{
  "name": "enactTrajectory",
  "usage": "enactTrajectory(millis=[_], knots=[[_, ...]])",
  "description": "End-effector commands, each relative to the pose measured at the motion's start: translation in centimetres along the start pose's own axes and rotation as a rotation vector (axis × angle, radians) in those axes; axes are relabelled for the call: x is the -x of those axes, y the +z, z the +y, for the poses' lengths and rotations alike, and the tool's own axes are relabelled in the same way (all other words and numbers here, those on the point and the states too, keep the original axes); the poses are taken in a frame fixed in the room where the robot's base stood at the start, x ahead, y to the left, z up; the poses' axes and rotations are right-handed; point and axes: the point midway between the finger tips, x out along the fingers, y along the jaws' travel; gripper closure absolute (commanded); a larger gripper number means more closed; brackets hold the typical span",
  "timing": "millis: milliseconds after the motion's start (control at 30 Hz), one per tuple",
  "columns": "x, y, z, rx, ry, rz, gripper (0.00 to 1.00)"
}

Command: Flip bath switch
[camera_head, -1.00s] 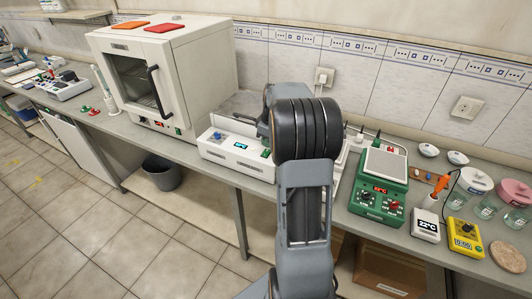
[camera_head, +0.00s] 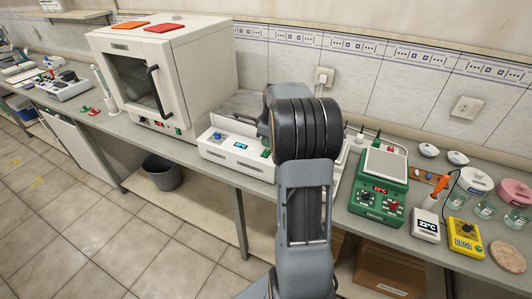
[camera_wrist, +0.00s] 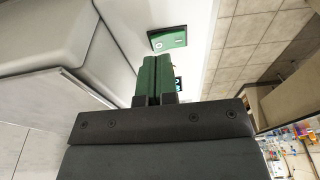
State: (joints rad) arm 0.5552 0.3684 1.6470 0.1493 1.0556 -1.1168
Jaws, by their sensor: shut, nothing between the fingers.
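The bath is a long white unit (camera_head: 228,150) on the bench, left of my arm in the head view. Its front has a blue knob (camera_head: 217,136), a lit display (camera_head: 241,146) and a small green switch (camera_head: 266,153) close to my arm. In the wrist view a green plate with a small pale round mark (camera_wrist: 168,40) sits on a white face beyond the fingertips. A lit display (camera_wrist: 178,84) is partly hidden behind the fingers. My gripper (camera_wrist: 158,62) is shut and empty, apart from the green plate in the picture; contact cannot be told.
A white oven (camera_head: 160,80) stands left of the bath. A green hotplate (camera_head: 379,188), a white temperature meter (camera_head: 426,225) and a yellow meter (camera_head: 465,238) stand to the right. Glassware sits at the far right. Open floor (camera_head: 95,215) lies before the bench.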

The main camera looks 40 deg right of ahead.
Motion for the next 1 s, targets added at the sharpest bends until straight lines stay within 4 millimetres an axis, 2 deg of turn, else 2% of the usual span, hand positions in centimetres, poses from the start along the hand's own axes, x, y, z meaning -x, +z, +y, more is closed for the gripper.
enactTrajectory(millis=[1000], knots=[[-1.4, 0.2, 0.0, 0.000, -0.001, 0.000, 1.00]])
